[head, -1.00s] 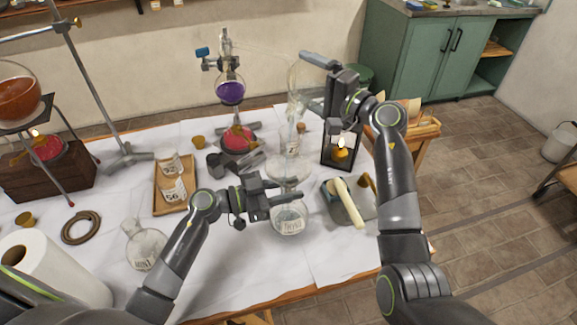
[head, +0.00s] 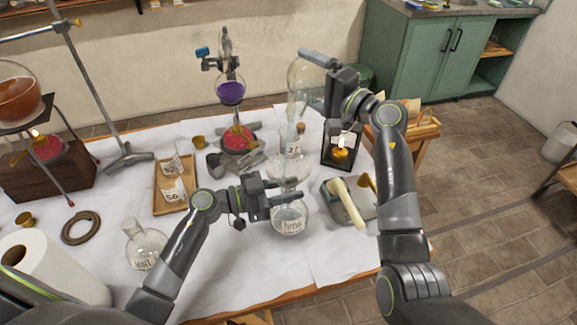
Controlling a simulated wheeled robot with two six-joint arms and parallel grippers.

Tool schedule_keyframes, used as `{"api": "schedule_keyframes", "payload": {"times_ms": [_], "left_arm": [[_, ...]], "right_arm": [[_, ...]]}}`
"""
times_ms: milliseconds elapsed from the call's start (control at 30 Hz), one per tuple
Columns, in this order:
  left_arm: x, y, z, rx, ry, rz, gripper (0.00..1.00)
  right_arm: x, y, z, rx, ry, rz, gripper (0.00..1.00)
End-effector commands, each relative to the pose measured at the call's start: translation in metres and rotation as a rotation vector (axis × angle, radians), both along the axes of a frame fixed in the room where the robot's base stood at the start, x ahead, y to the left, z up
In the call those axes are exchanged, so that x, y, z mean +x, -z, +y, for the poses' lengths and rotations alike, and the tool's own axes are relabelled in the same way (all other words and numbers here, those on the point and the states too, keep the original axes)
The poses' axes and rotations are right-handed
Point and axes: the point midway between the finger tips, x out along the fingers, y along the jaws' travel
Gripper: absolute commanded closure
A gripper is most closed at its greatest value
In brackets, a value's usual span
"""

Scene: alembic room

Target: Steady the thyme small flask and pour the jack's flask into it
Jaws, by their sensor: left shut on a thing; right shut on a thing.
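The thyme small flask (head: 289,219) is a round clear flask with a paper label, in the front middle of the head view. My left gripper (head: 285,199) is shut on its neck and partly hides it. My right gripper (head: 319,59) is shut on a clear glass flask (head: 304,78), which I take to be the jack's flask. It is held high above and behind the thyme flask, strongly tilted, with its wide part up. Its lower end is hard to make out against the glassware behind, and I cannot tell whether liquid flows. A grey jack (head: 226,163) stands to the left.
A corked bottle (head: 297,143) stands behind the thyme flask. A lit lantern (head: 341,152) and a grey tray (head: 353,211) with a pale-handled tool are at right. A mint flask (head: 145,246) and wooden tray (head: 171,206) are at left. The front cloth is clear.

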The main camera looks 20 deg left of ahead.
Motion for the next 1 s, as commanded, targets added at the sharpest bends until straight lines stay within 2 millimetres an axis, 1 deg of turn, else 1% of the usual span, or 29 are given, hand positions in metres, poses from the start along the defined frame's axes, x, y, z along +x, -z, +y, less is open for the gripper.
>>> {"api": "schedule_keyframes", "payload": {"times_ms": [1000], "left_arm": [[0.0000, 0.0000, 0.0000, 0.000, 0.000, 0.000, 0.95]], "right_arm": [[-0.0022, -0.0064, 0.0002, -0.001, 0.000, -0.054, 0.40]]}}
